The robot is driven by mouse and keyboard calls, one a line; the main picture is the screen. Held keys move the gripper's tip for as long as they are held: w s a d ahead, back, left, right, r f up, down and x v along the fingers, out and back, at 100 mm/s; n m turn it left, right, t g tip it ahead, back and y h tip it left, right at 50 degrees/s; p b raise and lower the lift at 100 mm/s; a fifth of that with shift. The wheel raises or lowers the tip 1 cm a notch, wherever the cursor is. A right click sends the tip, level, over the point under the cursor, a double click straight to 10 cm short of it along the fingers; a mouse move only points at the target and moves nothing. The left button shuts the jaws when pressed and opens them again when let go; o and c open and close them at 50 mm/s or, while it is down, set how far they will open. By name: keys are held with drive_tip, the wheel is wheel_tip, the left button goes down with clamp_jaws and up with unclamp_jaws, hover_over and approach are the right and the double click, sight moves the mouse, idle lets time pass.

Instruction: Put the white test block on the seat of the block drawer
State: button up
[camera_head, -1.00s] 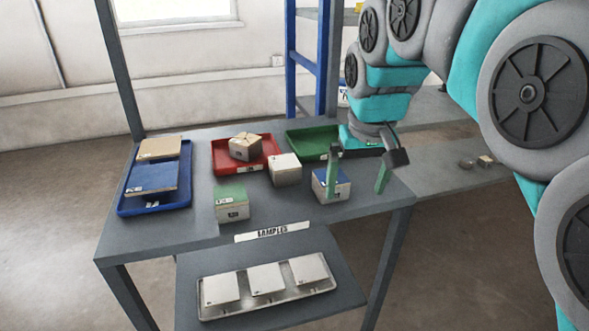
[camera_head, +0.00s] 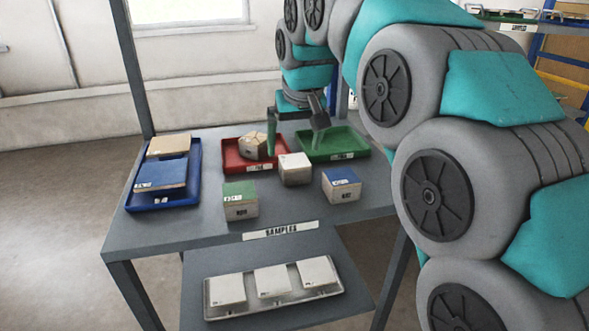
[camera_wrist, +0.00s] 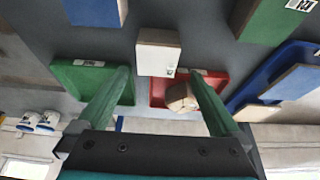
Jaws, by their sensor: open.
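The white test block (camera_head: 295,170) stands on the grey table between the red and green trays, in front of them. In the wrist view the white block (camera_wrist: 158,52) lies ahead, roughly centred between my fingertips. My gripper (camera_head: 295,145) is open and empty, pointing down above the back of the table near the block. Its green fingers also show in the wrist view (camera_wrist: 160,78), spread apart. I cannot make out a block drawer or its seat in either view.
A green-topped block (camera_head: 240,200) and a blue-topped block (camera_head: 341,185) flank the white one. The red tray (camera_head: 232,158) holds a tan segmented piece; the green tray (camera_head: 350,150) is behind. A blue tray (camera_head: 193,190) holds tiles. A lower tray (camera_head: 272,301) holds three white tiles.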

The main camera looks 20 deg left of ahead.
sight(295, 161)
drive_tip(key=shift+d+x, duration=0.15)
drive_tip(key=shift+x, duration=1)
drive_tip(key=shift+d+x, duration=0.15)
drive_tip(key=shift+x, duration=1)
drive_tip(key=shift+s+f, duration=0.1)
clamp_jaws()
